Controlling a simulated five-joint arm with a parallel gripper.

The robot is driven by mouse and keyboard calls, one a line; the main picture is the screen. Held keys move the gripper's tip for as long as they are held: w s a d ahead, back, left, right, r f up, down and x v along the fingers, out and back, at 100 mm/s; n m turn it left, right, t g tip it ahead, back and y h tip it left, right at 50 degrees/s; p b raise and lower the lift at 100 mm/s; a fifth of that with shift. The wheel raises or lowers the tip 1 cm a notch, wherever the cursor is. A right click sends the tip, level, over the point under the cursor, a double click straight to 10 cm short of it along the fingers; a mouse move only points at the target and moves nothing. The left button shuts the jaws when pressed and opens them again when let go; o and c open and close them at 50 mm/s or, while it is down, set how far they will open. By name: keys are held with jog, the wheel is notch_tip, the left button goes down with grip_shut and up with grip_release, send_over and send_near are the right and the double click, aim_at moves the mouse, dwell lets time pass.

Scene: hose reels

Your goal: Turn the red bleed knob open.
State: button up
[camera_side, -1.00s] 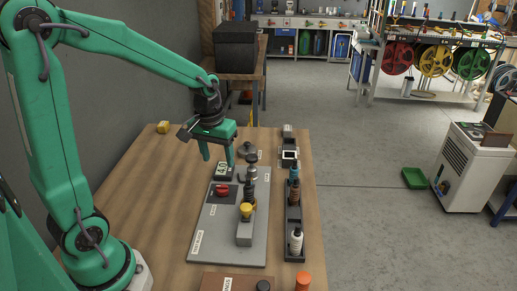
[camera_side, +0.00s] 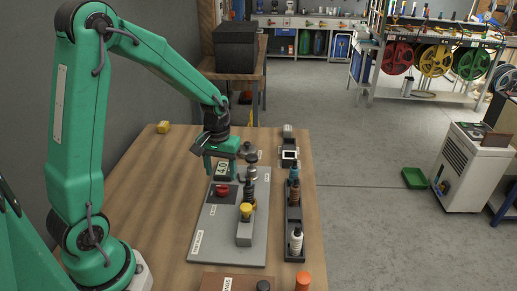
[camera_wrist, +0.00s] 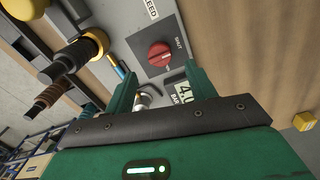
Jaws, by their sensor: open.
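The red bleed knob (camera_side: 222,191) sits on a dark square plate on the grey panel (camera_side: 212,235). In the wrist view the red knob (camera_wrist: 159,54) shows a pale pointer mark, with SHUT lettered to its right and a BLEED label above. My gripper (camera_side: 222,168) is over the back of the panel, beside the digital readout (camera_side: 221,171) and behind the knob in the side view. In the wrist view my gripper (camera_wrist: 160,76) has its fingers apart and empty, with the knob beyond the fingertips, apart from them. The readout (camera_wrist: 185,92), partly hidden by a finger, shows about 4.0 BAR.
A fitting with a yellow knob (camera_side: 246,209) stands close right of the red knob. A dark rack of bottles (camera_side: 295,220) lies farther right. A yellow block (camera_side: 163,127) sits at the back left. The left of the wooden table is clear.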

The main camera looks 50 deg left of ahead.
aim_at(222, 186)
jog(key=shift+f, duration=2.9)
jog(key=shift+c, duration=0.3)
jog(key=c, duration=0.9)
